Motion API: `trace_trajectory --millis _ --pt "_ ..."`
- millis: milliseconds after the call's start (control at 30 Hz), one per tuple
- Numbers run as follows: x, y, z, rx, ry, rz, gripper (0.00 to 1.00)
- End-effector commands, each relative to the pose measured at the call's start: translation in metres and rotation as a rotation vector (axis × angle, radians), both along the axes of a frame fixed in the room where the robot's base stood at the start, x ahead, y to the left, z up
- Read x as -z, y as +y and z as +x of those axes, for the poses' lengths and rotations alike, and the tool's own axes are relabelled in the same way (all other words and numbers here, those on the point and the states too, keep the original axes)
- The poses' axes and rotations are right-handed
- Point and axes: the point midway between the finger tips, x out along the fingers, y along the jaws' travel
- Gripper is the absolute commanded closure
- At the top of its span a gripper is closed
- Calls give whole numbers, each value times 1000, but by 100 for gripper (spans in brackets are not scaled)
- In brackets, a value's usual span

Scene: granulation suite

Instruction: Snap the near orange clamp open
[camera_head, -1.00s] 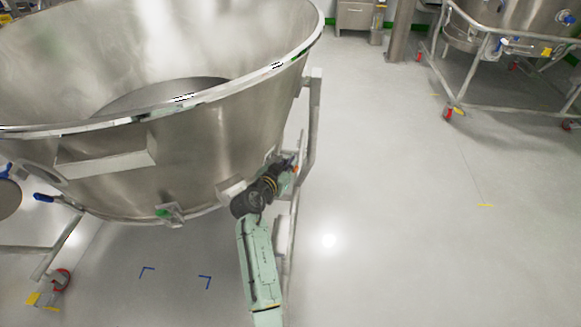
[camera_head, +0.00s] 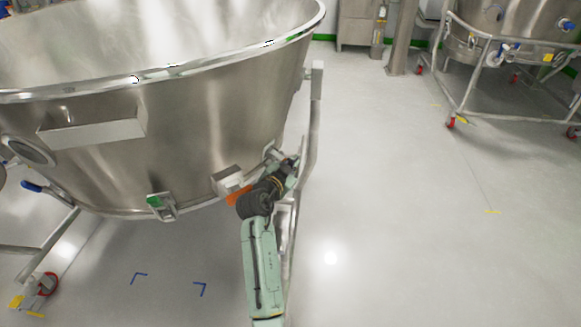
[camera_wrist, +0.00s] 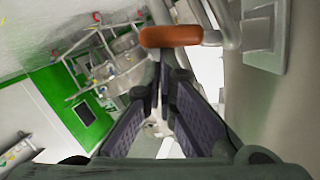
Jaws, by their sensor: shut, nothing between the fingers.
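An orange clamp part (camera_head: 238,196) shows low on the large steel bowl, just left of my wrist and partly hidden by it. In the wrist view an orange handle (camera_wrist: 171,36) on a bent metal rod lies across the view, just beyond my fingertips. I cannot tell whether it touches them. My gripper (camera_wrist: 163,76) is shut and empty, its fingers converging below the handle. In the head view my gripper (camera_head: 291,163) is beside the bowl's lower right side, near the frame post, and its tips are hard to make out.
The steel bowl (camera_head: 200,110) fills the left. A green-marked clamp (camera_head: 160,206) sits farther left on its lower edge. An upright frame post (camera_head: 315,120) stands close to my gripper. Another wheeled vessel frame (camera_head: 470,75) is at the back right. The floor at right is clear.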

Motion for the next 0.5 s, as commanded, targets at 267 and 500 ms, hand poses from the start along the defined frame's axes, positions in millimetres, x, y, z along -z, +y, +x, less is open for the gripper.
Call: trace_trajectory --millis 267,500 --pt "17 0 1 0 -78 112 100" --pt "20 1 1 0 -75 110 100"
